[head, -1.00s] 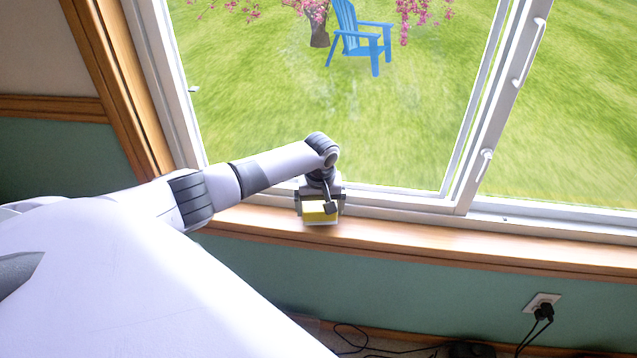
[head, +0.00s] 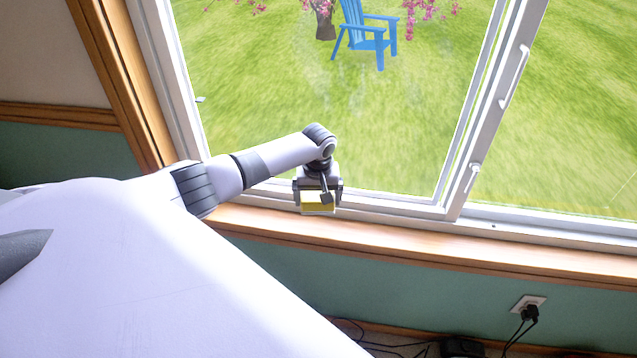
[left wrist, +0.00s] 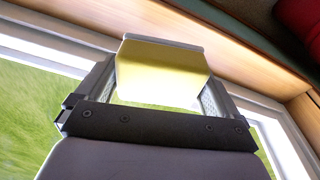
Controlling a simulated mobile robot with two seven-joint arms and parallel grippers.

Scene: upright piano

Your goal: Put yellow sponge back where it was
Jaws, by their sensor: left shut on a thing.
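The yellow sponge (head: 316,200) is a small block with a pale layer on one face. My left gripper (head: 318,198) is shut on it, in front of the lower window frame and by the wooden sill (head: 400,242). In the left wrist view the sponge (left wrist: 160,72) sits between the two fingers of the gripper (left wrist: 158,85), with the window and sill beyond it. I cannot tell whether the sponge touches the sill. My right gripper is not in view.
The window (head: 330,120) has white frames and a handle (head: 514,77) on the right pane. The sill is clear to the right. Below it are a green wall, a power outlet (head: 528,304) with plugs, and dark cables (head: 385,345) on the floor.

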